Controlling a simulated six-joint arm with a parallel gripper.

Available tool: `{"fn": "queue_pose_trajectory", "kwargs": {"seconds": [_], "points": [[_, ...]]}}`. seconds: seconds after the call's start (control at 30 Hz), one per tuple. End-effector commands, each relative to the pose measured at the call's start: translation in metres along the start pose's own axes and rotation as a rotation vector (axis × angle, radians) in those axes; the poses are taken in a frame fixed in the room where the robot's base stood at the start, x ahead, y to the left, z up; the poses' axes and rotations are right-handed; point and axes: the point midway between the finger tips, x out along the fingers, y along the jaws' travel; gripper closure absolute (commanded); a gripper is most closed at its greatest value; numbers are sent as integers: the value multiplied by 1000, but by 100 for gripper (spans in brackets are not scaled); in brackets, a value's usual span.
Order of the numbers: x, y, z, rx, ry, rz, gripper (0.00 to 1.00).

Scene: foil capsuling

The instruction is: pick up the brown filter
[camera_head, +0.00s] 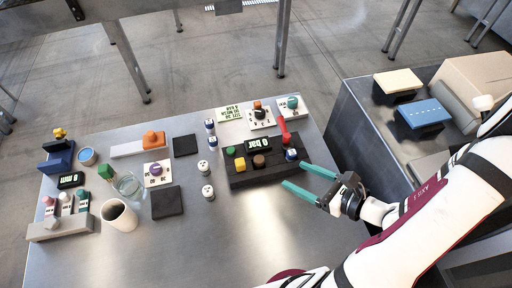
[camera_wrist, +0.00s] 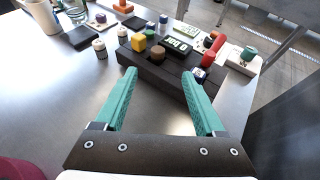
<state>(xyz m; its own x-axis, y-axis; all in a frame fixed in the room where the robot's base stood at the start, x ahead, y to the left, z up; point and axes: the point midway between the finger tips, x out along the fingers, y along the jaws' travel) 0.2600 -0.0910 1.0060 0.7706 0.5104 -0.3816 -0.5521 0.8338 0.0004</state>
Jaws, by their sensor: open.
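The brown filter (camera_head: 259,160) is a small dark brown piece seated on a black block (camera_head: 275,177). It stands between a yellow piece (camera_head: 240,163) and a blue-and-white piece (camera_head: 291,155). In the wrist view the brown filter (camera_wrist: 158,53) shows just beyond and between my fingertips. My gripper (camera_head: 293,175) has green fingers, spread wide and empty. It is at the front right of the black block, apart from the filter. It also shows in the wrist view (camera_wrist: 158,72), pointing at the block.
A display (camera_head: 262,143) and a red handle (camera_head: 285,128) are at the block's back. White-and-black cylinders (camera_head: 207,191) stand to its left. A glass (camera_head: 129,186) and white cup (camera_head: 119,215) are farther left. The table front is clear.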

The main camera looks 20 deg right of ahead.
Motion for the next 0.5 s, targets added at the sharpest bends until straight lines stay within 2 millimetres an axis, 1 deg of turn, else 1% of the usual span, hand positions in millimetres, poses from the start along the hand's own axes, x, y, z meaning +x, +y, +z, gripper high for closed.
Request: {"fn": "queue_pose_trajectory", "kwargs": {"seconds": [0.03,0.1,0.2,0.33,0.5], "points": [[16,3,0,0,2,12,28],[35,3,0,0,1,12,28],[54,3,0,-1,1,10,28],[70,3,0,-2,1,8,28],[104,6,0,-3,2,8,28]]}}
